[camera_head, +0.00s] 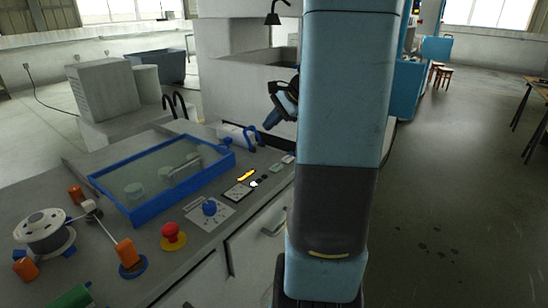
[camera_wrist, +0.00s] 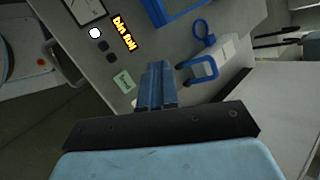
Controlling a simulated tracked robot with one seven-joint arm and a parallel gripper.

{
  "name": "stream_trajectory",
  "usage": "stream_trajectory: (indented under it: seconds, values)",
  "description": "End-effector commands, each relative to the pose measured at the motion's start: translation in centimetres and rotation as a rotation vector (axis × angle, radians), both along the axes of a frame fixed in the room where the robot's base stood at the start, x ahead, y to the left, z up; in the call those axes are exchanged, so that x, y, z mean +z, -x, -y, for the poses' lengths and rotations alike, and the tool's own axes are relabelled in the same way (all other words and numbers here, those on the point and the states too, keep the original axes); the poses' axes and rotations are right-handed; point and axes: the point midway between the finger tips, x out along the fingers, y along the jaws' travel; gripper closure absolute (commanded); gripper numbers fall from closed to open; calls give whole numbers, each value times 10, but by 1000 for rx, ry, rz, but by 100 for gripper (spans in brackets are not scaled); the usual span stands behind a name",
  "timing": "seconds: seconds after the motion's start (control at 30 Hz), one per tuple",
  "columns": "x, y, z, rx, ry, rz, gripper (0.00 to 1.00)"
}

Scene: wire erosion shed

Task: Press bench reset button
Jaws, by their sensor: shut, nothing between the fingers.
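The bench (camera_head: 215,255) carries a control strip along its front edge. On it are a lit yellow display (camera_head: 246,175), a white round button (camera_head: 254,184) and small dark buttons (camera_head: 264,177). In the wrist view the display (camera_wrist: 124,32) seems to read "bin full", with the white button (camera_wrist: 95,32) and dark buttons (camera_wrist: 103,45) beside it. A pale green label (camera_wrist: 124,80) lies nearer my gripper; its text is too small to read. I cannot tell which button is the reset. My gripper (camera_wrist: 157,68) is shut and empty, above the bench; it also shows in the head view (camera_head: 270,122).
A spool (camera_head: 43,232) stands at left. A blue clamp-like loop (camera_wrist: 203,70) is right of my fingers. Open floor lies right.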

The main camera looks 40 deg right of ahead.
Motion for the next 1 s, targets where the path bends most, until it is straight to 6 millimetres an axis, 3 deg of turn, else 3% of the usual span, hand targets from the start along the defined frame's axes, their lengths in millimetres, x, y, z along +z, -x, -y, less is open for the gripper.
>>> stream_trajectory:
  seconds: [0.03,0.1,0.2,0.33,0.8,1.0]
  values:
    - [-9,-4,20,-60,-41,-4,100]
    - [-17,-8,42,-132,-91,-1,100]
    - [-28,-11,67,-211,-147,1,100]
    - [-34,-13,85,-268,-186,7,100]
    - [-37,-13,90,-284,-198,8,100]
    - [-51,-13,90,-285,-199,6,100]
